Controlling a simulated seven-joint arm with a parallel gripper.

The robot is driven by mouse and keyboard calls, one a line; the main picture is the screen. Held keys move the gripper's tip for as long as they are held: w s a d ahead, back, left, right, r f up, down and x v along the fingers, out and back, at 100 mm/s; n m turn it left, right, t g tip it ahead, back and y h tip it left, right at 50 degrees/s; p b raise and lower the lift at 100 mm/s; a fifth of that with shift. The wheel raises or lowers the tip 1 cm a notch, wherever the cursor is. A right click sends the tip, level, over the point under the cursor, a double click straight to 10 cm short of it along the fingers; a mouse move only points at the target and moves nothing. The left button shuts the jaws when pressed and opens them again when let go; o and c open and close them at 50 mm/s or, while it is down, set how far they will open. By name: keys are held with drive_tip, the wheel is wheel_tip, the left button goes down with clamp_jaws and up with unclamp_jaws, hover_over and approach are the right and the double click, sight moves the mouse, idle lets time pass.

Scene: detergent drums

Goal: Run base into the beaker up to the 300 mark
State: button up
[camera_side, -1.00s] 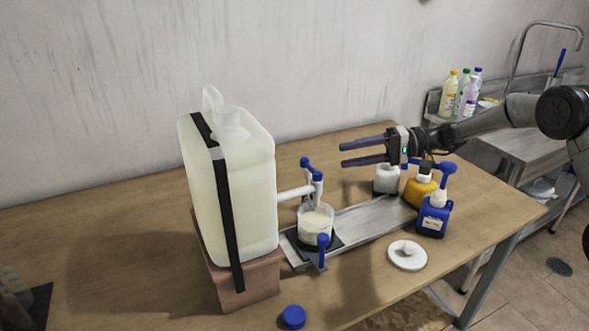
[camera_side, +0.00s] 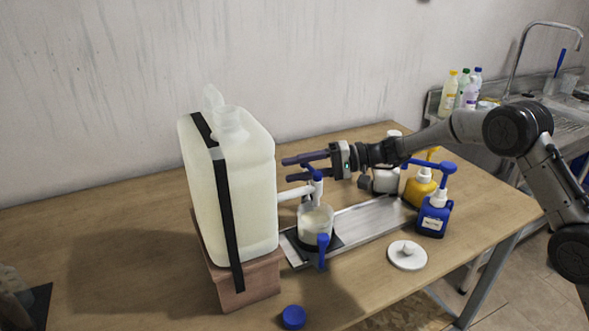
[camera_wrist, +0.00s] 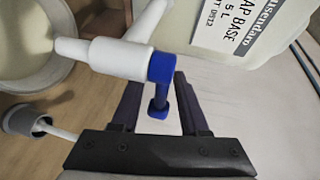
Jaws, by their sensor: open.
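The large translucent drum (camera_side: 235,190) of pale base stands on a brown block, with a black strap around it. Its label, reading "AP BASE 5 L", shows in the wrist view (camera_wrist: 240,30). Its white tap (camera_wrist: 120,57) has a blue handle (camera_wrist: 160,105). The clear beaker (camera_side: 316,220) stands by the tap's outlet and holds pale liquid; its marks are not readable. It also shows in the wrist view (camera_wrist: 25,75). My gripper (camera_side: 288,169) is open at the tap. In the wrist view the blue handle lies between my fingers (camera_wrist: 157,95); contact cannot be told.
The beaker stands on a black pad on a metal rail (camera_side: 370,218), with a blue clamp (camera_side: 323,245) in front. White, yellow (camera_side: 418,188) and blue (camera_side: 434,218) pump bottles stand to the right. A white lid (camera_side: 407,255) and blue cap (camera_side: 293,317) lie in front.

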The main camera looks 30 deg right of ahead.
drive_tip(key=shift+w+a, duration=0.1)
drive_tip(key=shift+a, duration=0.15)
clamp_jaws()
idle(1.4)
